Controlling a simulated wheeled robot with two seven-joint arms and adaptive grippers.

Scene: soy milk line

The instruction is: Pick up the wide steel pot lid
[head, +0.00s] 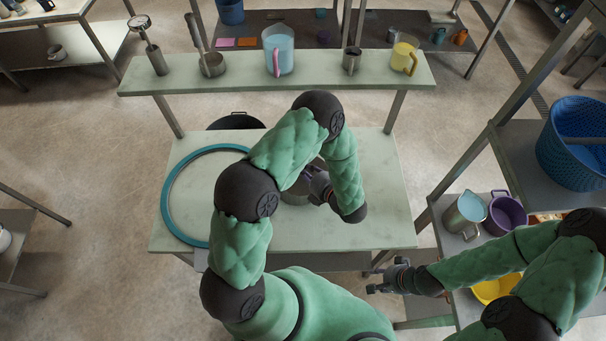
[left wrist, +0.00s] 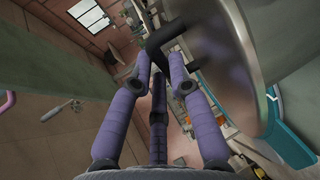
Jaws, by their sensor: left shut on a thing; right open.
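The steel pot lid (head: 293,196) shows as a grey patch above the middle of the pale table, mostly hidden behind my left arm. In the left wrist view its shiny steel face (left wrist: 225,50) fills the upper right, tilted to the camera, with a black handle (left wrist: 165,40). My left gripper (head: 312,188) is at the lid; in the left wrist view its purple fingers (left wrist: 160,62) are closed on the handle. My right gripper (head: 378,284) is open and empty, off the table's front right corner.
A teal ring (head: 172,205) lies on the left of the table (head: 385,205). A raised shelf (head: 200,82) behind holds a blue jug (head: 278,50), a yellow jug (head: 403,58) and steel vessels. A right-hand rack holds a purple pot (head: 506,214) and a blue basket (head: 570,145).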

